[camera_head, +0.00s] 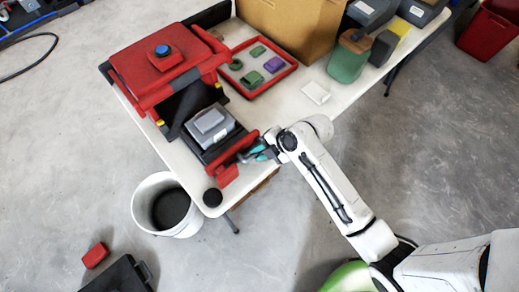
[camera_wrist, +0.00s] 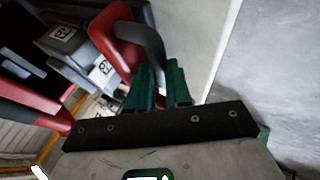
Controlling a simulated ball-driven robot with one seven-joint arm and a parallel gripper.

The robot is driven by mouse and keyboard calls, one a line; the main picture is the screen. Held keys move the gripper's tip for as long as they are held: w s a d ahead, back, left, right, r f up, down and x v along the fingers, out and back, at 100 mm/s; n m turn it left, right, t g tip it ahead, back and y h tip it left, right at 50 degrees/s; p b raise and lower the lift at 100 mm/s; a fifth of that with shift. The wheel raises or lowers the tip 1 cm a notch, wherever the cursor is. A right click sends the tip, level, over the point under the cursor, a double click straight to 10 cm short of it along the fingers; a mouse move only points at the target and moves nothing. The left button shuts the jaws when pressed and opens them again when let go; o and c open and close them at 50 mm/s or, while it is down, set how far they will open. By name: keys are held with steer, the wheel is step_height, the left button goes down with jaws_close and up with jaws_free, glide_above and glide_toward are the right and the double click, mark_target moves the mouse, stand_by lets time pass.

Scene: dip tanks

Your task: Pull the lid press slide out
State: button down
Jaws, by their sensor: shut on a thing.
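The lid press (camera_head: 150,68) is a red frame with a blue knob on top, on the left end of the white table. Its dark slide (camera_head: 222,146) sticks out toward the table's front edge and carries a grey box (camera_head: 209,124). A red bar (camera_head: 231,153) closes the slide's front. My gripper (camera_head: 255,154) is at this bar's right end. In the wrist view, the teal fingers (camera_wrist: 158,88) are shut around the dark handle (camera_wrist: 152,44) next to the red part. The fingers partly hide the handle.
A red tray (camera_head: 284,76) with green and purple pieces lies behind the slide. A black round thing (camera_head: 212,197) sits at the table's front corner. A white bucket (camera_head: 148,204) stands on the floor below.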

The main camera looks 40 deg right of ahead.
steer(key=c, duration=1.1)
jaws_free()
steer(key=shift+o, duration=0.2)
steer(key=v, duration=1)
steer(key=shift+s+d+r+b, duration=0.15)
steer(key=shift+d+r+b, duration=0.05)
steer(key=shift+r+b, duration=0.15)
steer(key=s+a+f+m+g+h, duration=0.1)
steer(key=s+f+m+g+h, duration=0.1)
steer(key=s+m, duration=0.5)
steer(key=s+a+f+m+g+h, duration=0.1)
steer(key=s+m+g+h, duration=0.2)
steer(key=s+m, duration=0.4)
steer(key=m, duration=0.6)
steer(key=shift+f, duration=0.4)
